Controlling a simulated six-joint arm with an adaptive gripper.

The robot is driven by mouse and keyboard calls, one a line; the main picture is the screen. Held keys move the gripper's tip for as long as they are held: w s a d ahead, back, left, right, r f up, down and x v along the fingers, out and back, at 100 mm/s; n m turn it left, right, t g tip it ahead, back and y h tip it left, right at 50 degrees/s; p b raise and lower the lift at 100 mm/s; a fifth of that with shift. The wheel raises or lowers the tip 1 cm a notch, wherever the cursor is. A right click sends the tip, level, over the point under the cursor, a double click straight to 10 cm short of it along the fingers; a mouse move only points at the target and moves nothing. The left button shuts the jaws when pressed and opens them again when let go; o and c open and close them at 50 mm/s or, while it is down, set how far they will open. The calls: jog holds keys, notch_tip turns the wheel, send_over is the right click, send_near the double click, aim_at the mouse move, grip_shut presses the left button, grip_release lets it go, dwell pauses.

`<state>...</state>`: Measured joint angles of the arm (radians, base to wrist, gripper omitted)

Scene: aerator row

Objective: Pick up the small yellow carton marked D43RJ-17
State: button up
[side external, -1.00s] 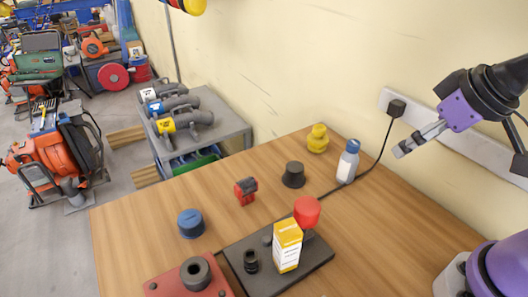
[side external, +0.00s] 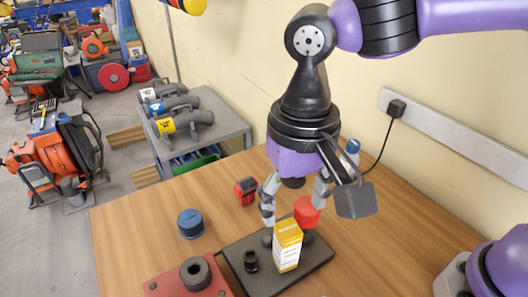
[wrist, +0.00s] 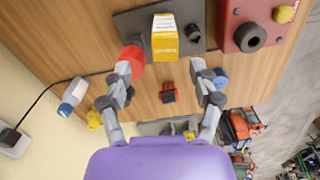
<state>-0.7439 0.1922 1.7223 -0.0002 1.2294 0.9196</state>
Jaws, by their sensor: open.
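The small yellow carton (side external: 287,246) with white label panels stands upright on a black plate (side external: 318,265) on the wooden table; its marking is too small to read. It also shows in the wrist view (wrist: 165,38), at the top middle. My gripper (side external: 292,212) is open and points down, above and behind the carton in the side view. In the wrist view my gripper (wrist: 161,67) has its fingers spread, with the carton just beyond the tips and between their lines. Nothing is between the fingers.
A red round cap (side external: 307,211) sits close to the carton, near one finger. A black fitting (side external: 250,261) stands on the plate's other side. A red plate with a black ring (side external: 195,273), a blue cap (side external: 190,223) and a red part (side external: 246,190) are nearby. A bottle (wrist: 72,95) stands near the wall.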

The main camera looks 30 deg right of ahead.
aim_at(293, 226)
notch_tip(293, 226, down, 4)
jog(key=shift+r, duration=0.15)
jog(key=f, duration=0.5)
jog(key=shift+a+f, duration=0.2)
jog(key=shift+a, duration=0.1)
jog(key=shift+c, duration=0.4)
grip_shut()
